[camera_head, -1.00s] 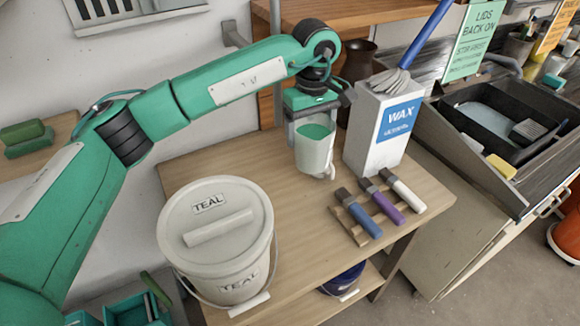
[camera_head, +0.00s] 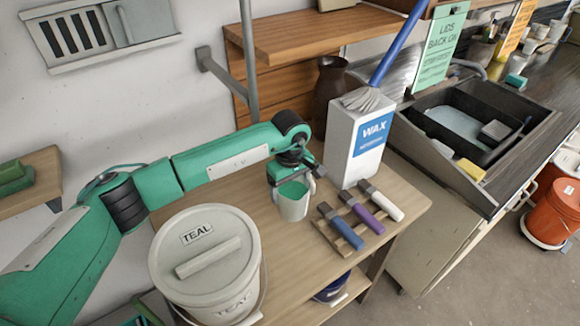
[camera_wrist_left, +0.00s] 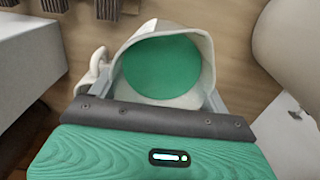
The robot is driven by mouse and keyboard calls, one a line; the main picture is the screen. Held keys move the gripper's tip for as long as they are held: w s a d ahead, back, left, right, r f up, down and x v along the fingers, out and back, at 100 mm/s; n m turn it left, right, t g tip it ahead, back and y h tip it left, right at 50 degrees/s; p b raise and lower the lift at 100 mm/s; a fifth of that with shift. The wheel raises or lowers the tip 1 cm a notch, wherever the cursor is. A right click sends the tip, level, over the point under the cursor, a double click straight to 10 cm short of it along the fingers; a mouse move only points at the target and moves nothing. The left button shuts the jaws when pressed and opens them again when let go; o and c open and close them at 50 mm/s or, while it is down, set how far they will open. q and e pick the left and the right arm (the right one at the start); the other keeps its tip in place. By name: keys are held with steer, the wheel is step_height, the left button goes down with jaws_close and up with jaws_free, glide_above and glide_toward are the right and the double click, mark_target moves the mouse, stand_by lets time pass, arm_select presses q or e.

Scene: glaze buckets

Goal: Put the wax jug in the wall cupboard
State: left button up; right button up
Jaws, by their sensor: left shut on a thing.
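My left gripper (camera_head: 291,184) is shut on a small white jug (camera_head: 293,206) with teal inside. The jug is upright, low over or on the wooden table; I cannot tell if its base touches. In the left wrist view the jug (camera_wrist_left: 207,50) sits between the fingers, its teal contents (camera_wrist_left: 162,66) seen from above and its handle at the left. A tall white container labelled WAX (camera_head: 346,150) stands on the table, right of and behind the jug, with a blue-handled brush on top. I see no cupboard that I can identify surely. My right gripper is out of view.
A lidded TEAL bucket (camera_head: 212,281) stands in front of the jug. A rack (camera_head: 345,230) with several brushes lies to its right. A wooden shelf (camera_head: 310,38) and metal post (camera_head: 249,70) are behind. A slotted pale unit (camera_head: 100,32) is on the wall.

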mark_target(291, 194)
arm_select(q)
steer(key=shift+f, duration=0.75)
step_height(291, 194, down, 3)
steer(key=shift+p, duration=0.85)
steer(key=shift+f, duration=0.4)
steer(key=shift+f+b, duration=0.2)
steer(key=shift+b, duration=0.1)
steer(key=o, duration=1.3)
steer(key=shift+r, duration=0.1)
